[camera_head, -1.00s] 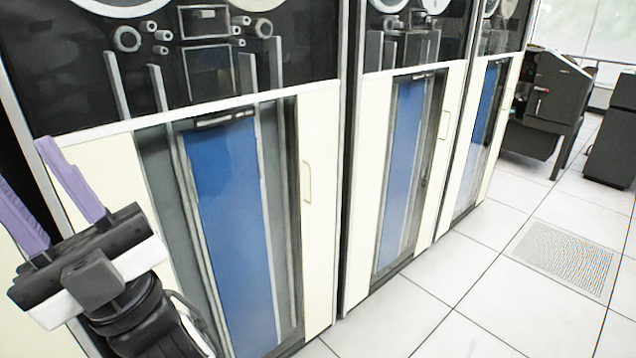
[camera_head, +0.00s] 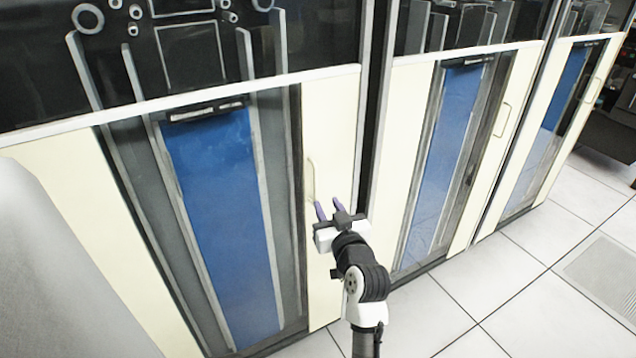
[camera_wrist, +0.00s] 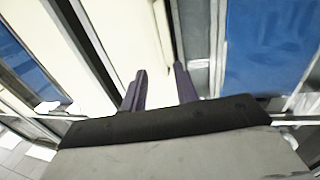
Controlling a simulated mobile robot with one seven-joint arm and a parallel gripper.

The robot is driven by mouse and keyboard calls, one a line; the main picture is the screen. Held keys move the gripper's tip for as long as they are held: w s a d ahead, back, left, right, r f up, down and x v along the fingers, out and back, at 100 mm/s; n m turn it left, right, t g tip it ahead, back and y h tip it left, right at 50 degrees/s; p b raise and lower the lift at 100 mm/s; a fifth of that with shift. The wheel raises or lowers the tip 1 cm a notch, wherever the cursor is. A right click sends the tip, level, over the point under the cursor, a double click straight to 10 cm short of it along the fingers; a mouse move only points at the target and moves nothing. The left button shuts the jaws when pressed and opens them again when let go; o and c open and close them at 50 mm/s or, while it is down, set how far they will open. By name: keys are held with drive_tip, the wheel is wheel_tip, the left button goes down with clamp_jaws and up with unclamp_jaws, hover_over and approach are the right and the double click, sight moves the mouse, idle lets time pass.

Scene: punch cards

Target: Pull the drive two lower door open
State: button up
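Three tape drives stand in a row, each with a lower door with a blue centre and cream edges. No label shows which is drive two. The nearest lower door (camera_head: 222,200) looks shut, with a thin handle (camera_head: 311,180) on its right cream strip. The middle lower door (camera_head: 440,150) and the far lower door (camera_head: 556,105) also look shut, each with a handle on its right side. My gripper (camera_head: 328,209) is just below and right of the nearest handle. In the wrist view its purple fingers (camera_wrist: 160,86) are apart, with a cream panel beyond and nothing visible between them.
Dark glass upper sections (camera_head: 190,50) with reels sit above the doors. A dark gap (camera_head: 378,100) parts the nearest and middle drives. The white tiled floor (camera_head: 430,310) is clear in front, with a vented tile (camera_head: 603,275) at the right.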

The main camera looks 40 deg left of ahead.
sight(316, 185)
drive_tip(key=p+x, duration=0.1)
drive_tip(key=x, duration=0.7)
drive_tip(key=shift+a+p, duration=0.15)
drive_tip(key=shift+p, duration=0.25)
clamp_jaws()
